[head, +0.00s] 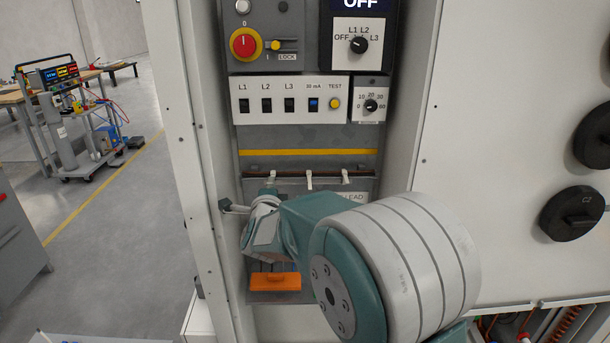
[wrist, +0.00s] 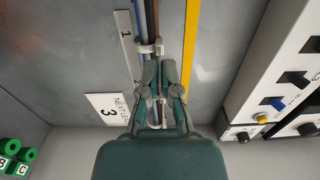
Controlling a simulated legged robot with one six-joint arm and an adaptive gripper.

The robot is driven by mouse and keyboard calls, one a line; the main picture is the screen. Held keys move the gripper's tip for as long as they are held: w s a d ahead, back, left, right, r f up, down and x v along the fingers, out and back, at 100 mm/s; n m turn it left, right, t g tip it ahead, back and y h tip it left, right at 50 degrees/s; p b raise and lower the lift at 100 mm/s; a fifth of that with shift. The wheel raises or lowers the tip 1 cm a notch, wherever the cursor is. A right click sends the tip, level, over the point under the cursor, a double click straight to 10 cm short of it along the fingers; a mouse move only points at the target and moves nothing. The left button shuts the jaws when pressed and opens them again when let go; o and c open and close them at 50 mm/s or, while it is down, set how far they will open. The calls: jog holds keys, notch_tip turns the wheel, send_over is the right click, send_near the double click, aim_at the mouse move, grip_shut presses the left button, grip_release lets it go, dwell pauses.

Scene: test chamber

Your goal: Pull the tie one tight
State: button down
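A bundle of brown, blue and dark cables (wrist: 149,14) runs up the wrist view and lies crosswise as a dark line (head: 325,173) in the head view. White ties sit along it; the leftmost tie (head: 270,179) in the head view has its tail hanging toward my gripper (head: 262,212). In the wrist view a white tie (wrist: 145,48) crosses the bundle just beyond my gripper's fingertips (wrist: 155,60). The fingers lie close together over the cables. Whether they pinch the tie's tail is too small to tell. My arm hides part of the panel below the bundle.
A middle tie (head: 309,180) and a right tie (head: 345,177) hang from the bundle. A white numbered strip (wrist: 125,30) and a "NEXT LEAD 3" plate (wrist: 106,104) lie beside it. An orange block (head: 275,281) sits below. Switches (head: 290,100) and cabinet side walls border the recess.

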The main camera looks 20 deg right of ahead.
jog(key=shift+s+a+f, duration=0.25)
jog(key=shift+s+f, duration=0.05)
jog(key=shift+s, duration=0.4)
jog(key=c, duration=0.8)
grip_release()
jog(key=shift+c, duration=0.2)
jog(key=shift+r, duration=0.1)
jog(key=shift+r, duration=0.1)
jog(key=shift+v, duration=3)
